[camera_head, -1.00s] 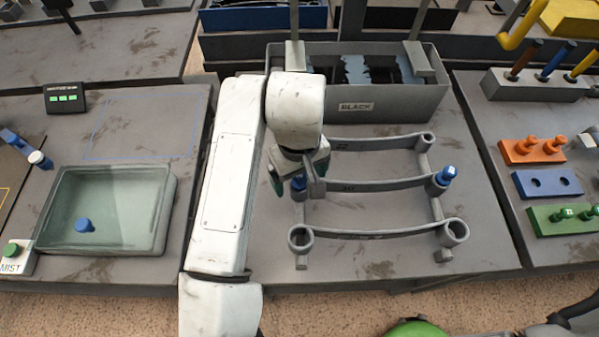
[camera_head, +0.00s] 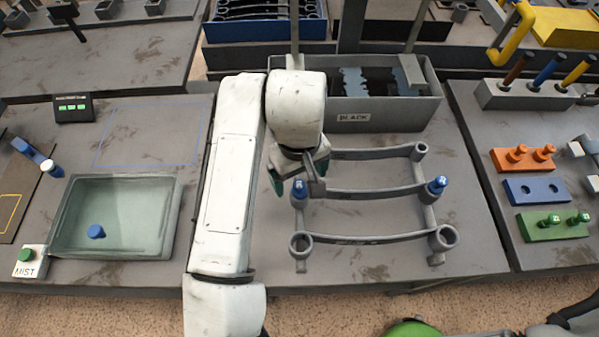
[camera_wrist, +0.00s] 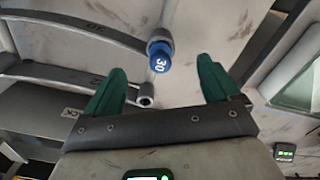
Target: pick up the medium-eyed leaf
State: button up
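Three grey curved leaves lie across a grey stand. The middle leaf (camera_head: 375,191) has a blue plug (camera_head: 438,185) at its right end and another blue plug (camera_head: 299,190) at its left end. The back leaf (camera_head: 372,154) and front leaf (camera_head: 365,240) have ring-shaped eyes without blue plugs. My gripper (camera_head: 298,173) is over the left end of the middle leaf, partly covering it and the back leaf's left end. In the wrist view, my gripper (camera_wrist: 161,70) has its green fingers spread, with the blue plug marked 30 (camera_wrist: 160,62) appearing between them. Nothing looks gripped.
A grey bin labelled BLACK (camera_head: 395,112) stands behind the leaves. A glassy tray (camera_head: 170,235) holding a blue plug is at left, beside the MIST button box (camera_head: 30,262). Orange (camera_head: 507,158), blue (camera_head: 516,188) and green (camera_head: 540,230) blocks sit at right. Bench before the front leaf is clear.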

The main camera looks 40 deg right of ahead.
aim_at(424, 196)
jog(key=k, duration=1)
